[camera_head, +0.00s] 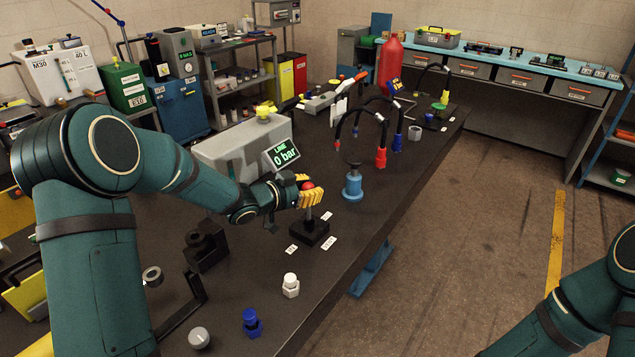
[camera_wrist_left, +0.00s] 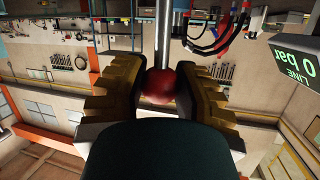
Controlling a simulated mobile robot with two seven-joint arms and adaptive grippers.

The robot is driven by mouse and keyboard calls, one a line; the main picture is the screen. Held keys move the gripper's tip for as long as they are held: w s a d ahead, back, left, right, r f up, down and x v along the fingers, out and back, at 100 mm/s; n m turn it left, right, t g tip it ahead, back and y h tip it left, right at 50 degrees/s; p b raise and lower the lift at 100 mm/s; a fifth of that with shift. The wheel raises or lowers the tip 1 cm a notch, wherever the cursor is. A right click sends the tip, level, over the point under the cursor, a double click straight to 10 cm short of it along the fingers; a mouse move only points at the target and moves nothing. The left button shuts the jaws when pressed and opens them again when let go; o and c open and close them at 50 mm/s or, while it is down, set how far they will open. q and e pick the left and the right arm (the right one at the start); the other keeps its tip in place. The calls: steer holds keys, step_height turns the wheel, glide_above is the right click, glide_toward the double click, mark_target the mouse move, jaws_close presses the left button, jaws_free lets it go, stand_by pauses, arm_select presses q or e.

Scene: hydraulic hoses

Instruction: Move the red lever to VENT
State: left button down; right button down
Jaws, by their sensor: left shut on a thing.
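The red lever's knob (camera_head: 307,186) sits on a short stem above a black base (camera_head: 310,233) on the bench. White label cards (camera_head: 327,215) lie around the base; their words are too small for me to read surely. My left gripper (camera_head: 311,194) has its yellow fingers closed around the knob. In the left wrist view the red knob (camera_wrist_left: 160,86) is between the two fingers, with the pale stem (camera_wrist_left: 163,40) running up from it. The display (camera_head: 282,154) reads "LINE 0 bar". My right gripper is out of view; only part of my right arm shows at lower right.
A blue fitting (camera_head: 353,186) stands just right of the lever. Hoses with red (camera_head: 381,158) and blue (camera_head: 397,143) ends arch behind it. A white fitting (camera_head: 290,286) and a dark blue fitting (camera_head: 252,323) stand near the front. The bench's right edge is close by.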

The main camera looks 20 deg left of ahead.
arm_select(q)
steer(key=shift+r, duration=0.2)
steer(key=c, duration=0.6)
jaws_free()
steer(key=shift+a, duration=0.1)
steer(key=v, duration=1.2)
steer(key=shift+f, duration=0.15)
